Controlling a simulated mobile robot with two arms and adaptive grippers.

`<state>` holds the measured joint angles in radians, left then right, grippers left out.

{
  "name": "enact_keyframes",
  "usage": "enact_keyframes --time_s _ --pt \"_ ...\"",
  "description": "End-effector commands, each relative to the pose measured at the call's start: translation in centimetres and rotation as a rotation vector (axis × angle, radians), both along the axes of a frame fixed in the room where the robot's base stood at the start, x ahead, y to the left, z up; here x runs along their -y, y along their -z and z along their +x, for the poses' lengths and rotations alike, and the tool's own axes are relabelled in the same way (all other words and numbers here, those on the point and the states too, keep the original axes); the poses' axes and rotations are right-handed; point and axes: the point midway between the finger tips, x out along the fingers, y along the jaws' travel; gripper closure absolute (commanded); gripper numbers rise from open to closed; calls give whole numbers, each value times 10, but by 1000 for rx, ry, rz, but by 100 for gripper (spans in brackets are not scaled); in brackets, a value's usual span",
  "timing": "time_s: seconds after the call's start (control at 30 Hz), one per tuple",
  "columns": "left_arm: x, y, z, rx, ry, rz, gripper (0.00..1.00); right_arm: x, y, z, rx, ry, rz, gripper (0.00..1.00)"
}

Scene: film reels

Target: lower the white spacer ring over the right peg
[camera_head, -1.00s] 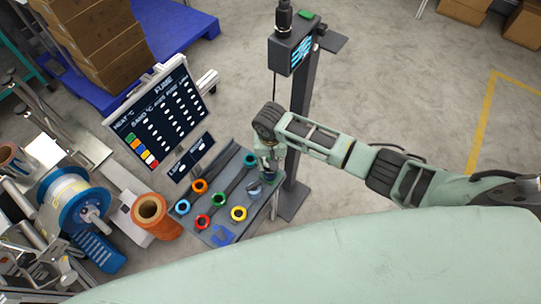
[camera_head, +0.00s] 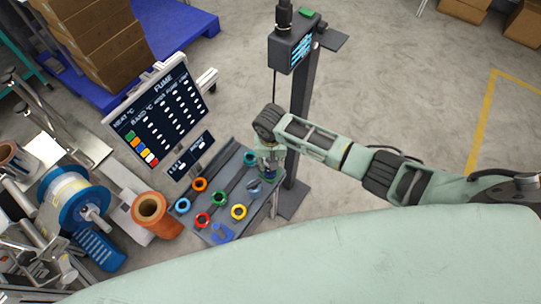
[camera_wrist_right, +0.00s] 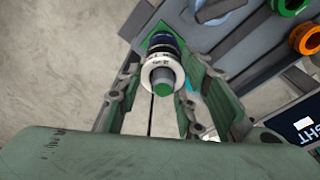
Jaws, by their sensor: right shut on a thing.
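The white spacer ring (camera_wrist_right: 154,61) shows in the right wrist view between the fingers of my right gripper (camera_wrist_right: 160,92). It is around the right peg, whose green tip (camera_wrist_right: 163,88) pokes out through it. Dark blue rings (camera_wrist_right: 161,40) show on the peg behind the white ring, above a green base. My right gripper is shut on the white ring; the exact finger contact is hard to see. In the head view the right gripper (camera_head: 268,160) is over the right end of the grey board (camera_head: 226,185); the ring is too small to make out there. My left gripper is not in view.
Several coloured rings, including an orange one (camera_head: 200,184) and a yellow one (camera_head: 238,212), are on the board. A screen (camera_head: 165,120) stands behind it. A dark post (camera_head: 299,100) stands close to the right gripper. An orange spool (camera_head: 150,210) stands left.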

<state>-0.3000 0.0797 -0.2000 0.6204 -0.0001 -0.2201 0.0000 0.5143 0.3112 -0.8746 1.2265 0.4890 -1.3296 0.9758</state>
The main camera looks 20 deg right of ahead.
Motion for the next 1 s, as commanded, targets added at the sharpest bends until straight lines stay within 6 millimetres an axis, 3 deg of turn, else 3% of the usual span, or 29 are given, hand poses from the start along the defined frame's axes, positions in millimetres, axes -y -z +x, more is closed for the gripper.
enact_keyframes --time_s 0.17,0.2,0.43,0.77,1.0 --pt "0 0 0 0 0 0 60 0 0 0 1 -1 1 92" --pt "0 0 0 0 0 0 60 0 0 0 1 -1 1 65" --pt "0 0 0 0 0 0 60 0 0 0 1 -1 1 45" --pt "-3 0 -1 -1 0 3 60 0 -1 0 1 -1 1 44" --pt "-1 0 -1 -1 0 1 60 -2 -29 -2 5 -3 3 44"
